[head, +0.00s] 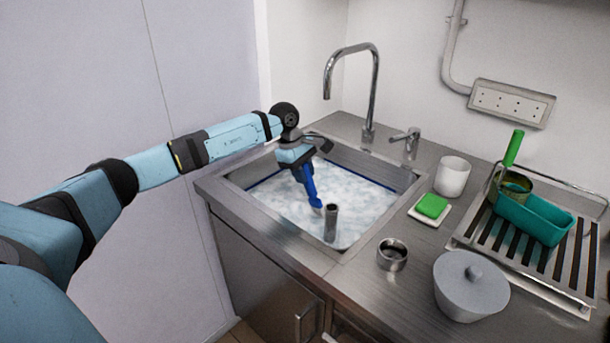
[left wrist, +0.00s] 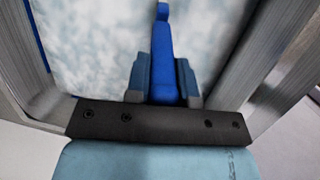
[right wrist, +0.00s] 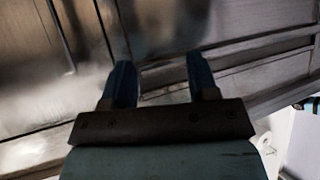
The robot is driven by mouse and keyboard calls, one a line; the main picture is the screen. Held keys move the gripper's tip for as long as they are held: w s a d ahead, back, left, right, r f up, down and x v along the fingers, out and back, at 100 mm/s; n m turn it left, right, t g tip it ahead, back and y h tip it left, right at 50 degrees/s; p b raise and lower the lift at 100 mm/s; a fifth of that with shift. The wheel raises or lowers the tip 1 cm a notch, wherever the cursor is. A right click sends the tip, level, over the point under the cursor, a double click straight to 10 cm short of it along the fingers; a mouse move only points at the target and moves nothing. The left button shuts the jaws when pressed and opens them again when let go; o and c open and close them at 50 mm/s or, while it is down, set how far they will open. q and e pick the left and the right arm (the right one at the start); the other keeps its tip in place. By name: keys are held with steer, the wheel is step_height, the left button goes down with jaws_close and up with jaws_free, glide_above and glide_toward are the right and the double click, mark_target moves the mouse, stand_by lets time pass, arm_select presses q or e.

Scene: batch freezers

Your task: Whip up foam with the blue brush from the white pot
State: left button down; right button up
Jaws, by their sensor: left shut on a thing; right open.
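The blue brush (head: 311,187) points down in my left gripper (head: 298,166), which is shut on it over the sink (head: 345,260). White foam (head: 358,205) fills the basin, and the brush's lower end is at or just above it; I cannot tell whether it touches. In the left wrist view the brush (left wrist: 163,50) stands between the two fingers (left wrist: 164,85). The white pot (head: 453,176) stands on the counter right of the sink and looks empty of any brush. My right gripper (right wrist: 160,85) is open and empty in the right wrist view, facing the steel cabinet fronts.
A grey standpipe (head: 331,222) rises from the basin near the brush. The tap (head: 372,90) arches behind. Right of the sink are a green sponge (head: 432,206) on a white dish, a metal ring (head: 392,253), a lidded grey pot (head: 470,285) and a rack (head: 515,250) holding a teal tray (head: 535,217).

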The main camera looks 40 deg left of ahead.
arm_select(q)
steer(key=shift+p+v, duration=0.5)
steer(key=shift+v, duration=0.75)
steer(key=shift+p+v, duration=0.45)
steer(key=shift+v, duration=0.55)
steer(key=shift+p+v, duration=0.65)
steer(key=shift+v, duration=0.65)
steer(key=p+v, duration=0.2)
steer(key=v, duration=0.3)
steer(key=shift+w+r, duration=0.1)
arm_select(e)
steer(key=r, duration=0.2)
steer(key=shift+s+d+r, duration=0.3)
steer(key=shift+s, duration=0.1)
steer(key=shift+w+a+r, duration=0.1)
steer(key=shift+w+r, duration=0.05)
steer(key=shift+w, duration=0.05)
arm_select(q)
step_height(320, 180, up, 5)
steer(key=p, duration=0.3)
arm_select(e)
step_height(320, 180, up, 3)
steer(key=shift+f, duration=0.1)
